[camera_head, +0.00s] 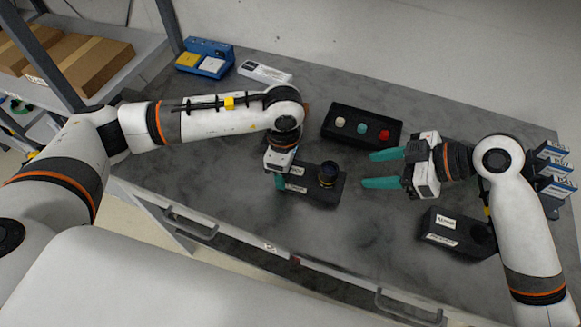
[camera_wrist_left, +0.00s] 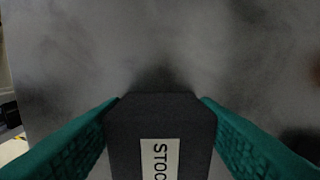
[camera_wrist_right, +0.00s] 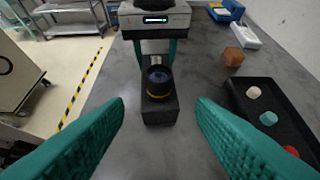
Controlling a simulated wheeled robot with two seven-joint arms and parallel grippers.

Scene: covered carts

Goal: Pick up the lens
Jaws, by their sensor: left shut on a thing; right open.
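The lens (camera_head: 327,174), a short black cylinder with a yellow ring, stands upright on the right end of a dark block labelled STOCK (camera_head: 298,186). The lens also shows in the right wrist view (camera_wrist_right: 158,80), on the near end of the block (camera_wrist_right: 160,112). My left gripper (camera_head: 281,183) is shut on the block's other end; the left wrist view shows the block (camera_wrist_left: 160,115) between its fingers. My right gripper (camera_head: 368,169) is open and empty, to the right of the lens and pointing at it. The lens is apart from its fingers in the right wrist view.
A second dark labelled block (camera_head: 455,232) lies below my right gripper. A black tray (camera_head: 345,117) with white, teal and red pieces lies behind the lens. A blue holder (camera_head: 205,55) and a white box (camera_head: 265,73) stand at the back left. Grey tabletop is clear between.

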